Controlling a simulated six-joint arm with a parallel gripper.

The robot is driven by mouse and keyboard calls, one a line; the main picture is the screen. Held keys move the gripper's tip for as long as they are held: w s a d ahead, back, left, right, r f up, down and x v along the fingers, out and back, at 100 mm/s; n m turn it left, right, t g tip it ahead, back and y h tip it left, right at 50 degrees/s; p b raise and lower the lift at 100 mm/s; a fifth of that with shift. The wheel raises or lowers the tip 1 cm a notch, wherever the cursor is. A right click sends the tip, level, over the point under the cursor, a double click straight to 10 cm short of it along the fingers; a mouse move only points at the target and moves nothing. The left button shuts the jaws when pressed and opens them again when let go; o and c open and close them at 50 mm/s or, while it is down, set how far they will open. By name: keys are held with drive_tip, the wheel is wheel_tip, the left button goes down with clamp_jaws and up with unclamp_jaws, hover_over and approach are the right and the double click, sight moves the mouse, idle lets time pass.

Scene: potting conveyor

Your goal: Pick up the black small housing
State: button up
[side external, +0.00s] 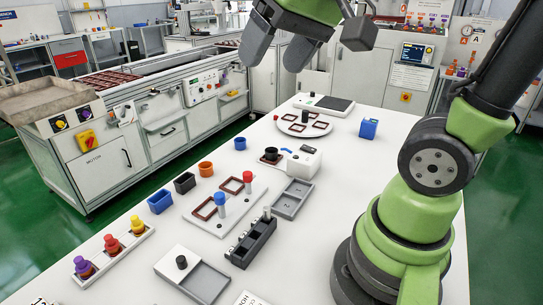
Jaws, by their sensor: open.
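A small black open-topped box (184,182), which looks like the black small housing, stands on the white table between a blue open-topped box (160,202) and an orange round cup (206,169). My gripper (279,52) is at the top of the picture, high above the table and far from the black box. Its two grey fingers are spread apart with nothing between them. The upper part of the gripper is cut off by the picture edge.
A tray with purple, red and yellow pegs (128,246), a white plate with brown frames (250,205), a dark grey rack (251,243), a grey two-part tray (293,200) and a blue box (369,128) stand on the table. A conveyor machine (95,165) is beyond it.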

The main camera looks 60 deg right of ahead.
drive_tip(key=w+d+f+g+h, duration=0.1)
drive_tip(key=w+d+f+g, duration=0.1)
drive_tip(key=w+d, duration=0.6)
drive_tip(key=m+g, duration=0.3)
drive_tip(key=g, duration=0.1)
hover_over(271, 148)
drive_tip(key=a, duration=0.2)
wheel_tip(271, 148, down, 25)
drive_tip(key=shift+s+d+r, duration=0.15)
drive_tip(key=shift+r, duration=0.05)
drive_tip(key=f, duration=0.5)
drive_tip(key=shift+s+d+f, duration=0.15)
drive_tip(key=shift+s+f, duration=0.15)
drive_tip(key=shift+c, duration=0.5)
drive_tip(key=c, duration=1)
drive_tip(key=shift+o, duration=0.2)
drive_tip(key=shift+r, duration=0.15)
